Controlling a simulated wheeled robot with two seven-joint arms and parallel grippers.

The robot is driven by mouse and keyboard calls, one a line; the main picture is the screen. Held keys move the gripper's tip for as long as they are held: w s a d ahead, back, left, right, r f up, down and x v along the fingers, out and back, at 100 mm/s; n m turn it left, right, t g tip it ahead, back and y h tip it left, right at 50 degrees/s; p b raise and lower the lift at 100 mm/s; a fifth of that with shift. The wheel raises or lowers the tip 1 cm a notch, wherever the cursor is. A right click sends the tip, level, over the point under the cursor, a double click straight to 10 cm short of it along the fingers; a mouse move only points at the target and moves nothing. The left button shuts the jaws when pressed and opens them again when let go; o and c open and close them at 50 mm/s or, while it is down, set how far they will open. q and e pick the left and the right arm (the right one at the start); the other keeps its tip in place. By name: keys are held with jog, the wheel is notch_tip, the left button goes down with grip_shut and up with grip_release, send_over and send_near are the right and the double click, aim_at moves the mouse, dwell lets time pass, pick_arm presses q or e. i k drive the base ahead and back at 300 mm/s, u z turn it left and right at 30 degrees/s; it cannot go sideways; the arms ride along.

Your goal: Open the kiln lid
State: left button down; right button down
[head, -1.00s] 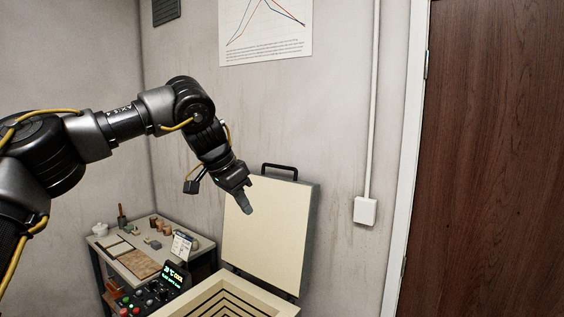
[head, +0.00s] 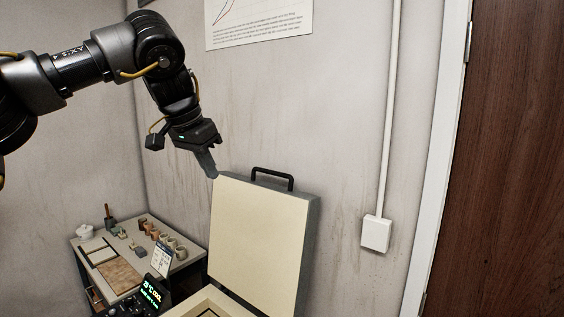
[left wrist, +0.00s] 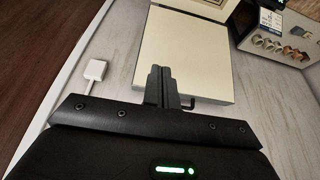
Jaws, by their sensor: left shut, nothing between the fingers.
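The kiln lid (head: 258,240) stands raised, close to upright, behind the kiln body (head: 208,304). Its pale inner face is turned toward me, and a black handle (head: 272,179) sits on its top edge. The lid (left wrist: 187,52) also shows in the left wrist view, just beyond the fingers. My left gripper (head: 211,172) is shut and empty, with its fingertips near the lid's upper left corner; I cannot tell whether they touch it. It also shows in the left wrist view (left wrist: 160,72). My right gripper is not in view.
A small table (head: 82,247) with pots, tools and a board stands left of the kiln. The kiln's control panel (head: 150,291) has a lit display. A wall box with conduit (head: 376,233) and a brown door (head: 510,170) are at the right.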

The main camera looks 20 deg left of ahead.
aim_at(263, 234)
jog(key=i, duration=1.2)
